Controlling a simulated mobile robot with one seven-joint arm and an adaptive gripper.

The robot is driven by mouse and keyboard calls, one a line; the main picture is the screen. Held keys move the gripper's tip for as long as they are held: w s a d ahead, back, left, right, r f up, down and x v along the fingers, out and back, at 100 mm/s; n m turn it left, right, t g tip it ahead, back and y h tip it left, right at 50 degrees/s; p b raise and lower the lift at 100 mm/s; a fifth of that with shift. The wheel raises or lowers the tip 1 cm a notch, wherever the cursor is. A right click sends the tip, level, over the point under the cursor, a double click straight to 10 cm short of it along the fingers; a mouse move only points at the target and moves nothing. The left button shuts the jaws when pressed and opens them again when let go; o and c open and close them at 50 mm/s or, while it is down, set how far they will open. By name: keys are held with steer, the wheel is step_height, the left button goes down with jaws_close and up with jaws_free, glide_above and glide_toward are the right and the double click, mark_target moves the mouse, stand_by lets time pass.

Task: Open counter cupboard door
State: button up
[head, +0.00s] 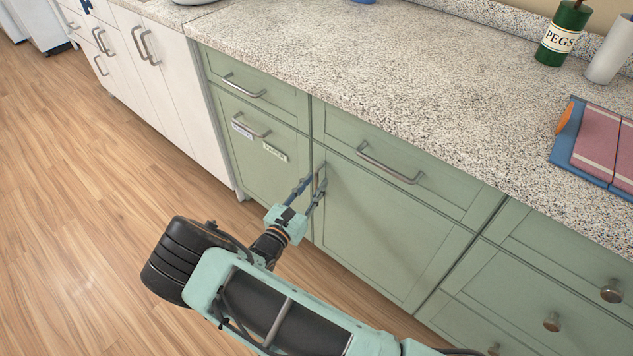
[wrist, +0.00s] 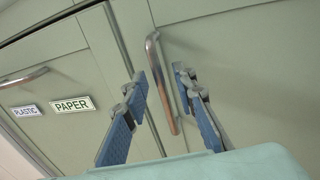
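The green counter cupboard door (head: 385,225) is shut, below a drawer with a horizontal handle. Its vertical metal handle (head: 320,180) is at the door's upper left edge, and it also shows in the wrist view (wrist: 163,85). My gripper (head: 308,185) is at this handle. In the wrist view my gripper (wrist: 162,78) is open, with one blue finger on each side of the handle. A gap shows between the handle and each finger. The handle's lower end reaches down between the fingers.
To the left is a green front with labels reading PLASTIC (wrist: 26,110) and PAPER (wrist: 73,104). Drawers with round knobs (head: 551,321) are to the right. The speckled countertop (head: 400,80) holds a green PEGS tin (head: 563,35). Open wooden floor (head: 80,200) lies at the left.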

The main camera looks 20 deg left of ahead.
steer(key=shift+w+d, duration=0.15)
steer(key=shift+w, duration=0.7)
steer(key=shift+c, duration=0.4)
jaws_close()
